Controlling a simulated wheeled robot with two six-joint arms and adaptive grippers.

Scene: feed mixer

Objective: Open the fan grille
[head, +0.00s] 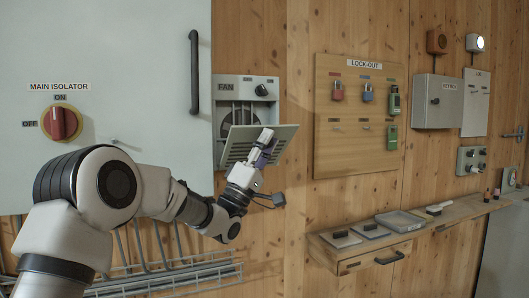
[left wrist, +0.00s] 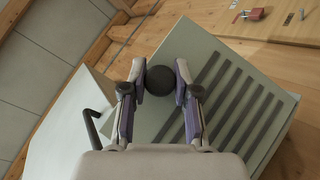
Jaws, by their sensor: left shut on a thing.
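The fan grille (head: 240,143) is a grey-green slatted panel on the unit labelled FAN. It is tilted out at the top, with its lower edge still at the unit, so the dark fan opening (head: 240,114) shows above and behind it. In the left wrist view, the slatted grille (left wrist: 232,92) fills the middle and right. My left gripper (head: 265,140) is at the grille's outer face. It is shut on the round black knob (left wrist: 159,80), with one finger on each side. The knob is hidden in the head view. My right gripper is not in view.
The main isolator cabinet (head: 120,110) with a dark vertical handle (head: 194,72) stands left of the fan unit. A lock-out board (head: 350,110) hangs to the right. A shelf (head: 375,247) with trays juts out below it. A wire tray (head: 160,278) lies beneath the cabinet.

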